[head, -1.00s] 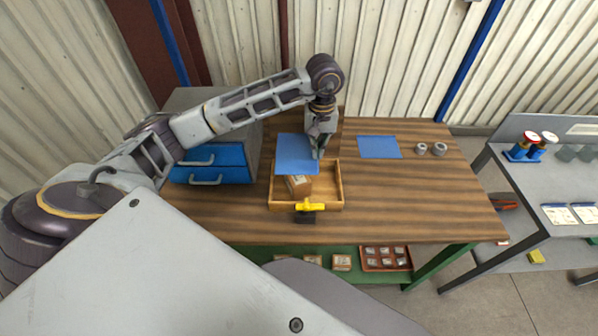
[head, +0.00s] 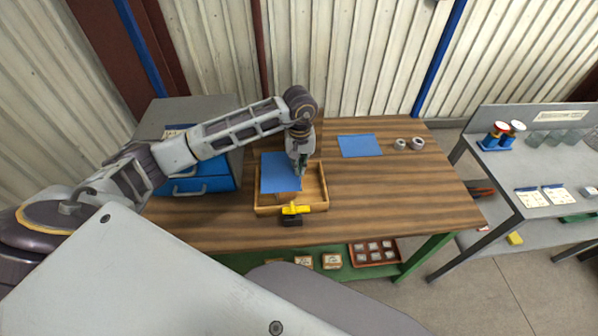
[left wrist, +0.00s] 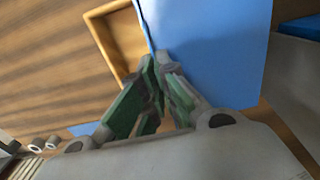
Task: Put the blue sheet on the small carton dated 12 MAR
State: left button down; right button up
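My left gripper (head: 299,168) is shut on the right edge of a blue sheet (head: 277,172), over a shallow wooden tray (head: 318,185) on the table. In the left wrist view the fingertips (left wrist: 158,62) pinch the edge of the sheet (left wrist: 215,45). A small brown carton (head: 287,197) in the tray shows only in part below the sheet's front edge; no date on it can be read. I cannot tell whether the sheet touches the carton. A second blue sheet (head: 360,145) lies flat on the table to the right. My right gripper is not in view.
A yellow-handled tool (head: 295,209) is at the tray's front edge. A blue drawer unit (head: 205,186) stands left of the tray. Two grey rings (head: 417,144) lie at the back right. Small cartons (head: 331,261) sit on the lower shelf.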

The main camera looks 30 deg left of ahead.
pick_arm(q)
jog(key=shift+f, duration=0.1)
jog(key=shift+f+p, duration=0.45)
jog(key=shift+f, duration=1.35)
jog(key=shift+f, duration=0.15)
jog(key=c, duration=1.6)
grip_release()
jog(key=shift+c, duration=0.2)
jog(key=shift+r, duration=0.25)
jog(key=shift+r, duration=0.35)
jog(key=shift+r+b, duration=1.4)
jog(key=shift+r, duration=4.2)
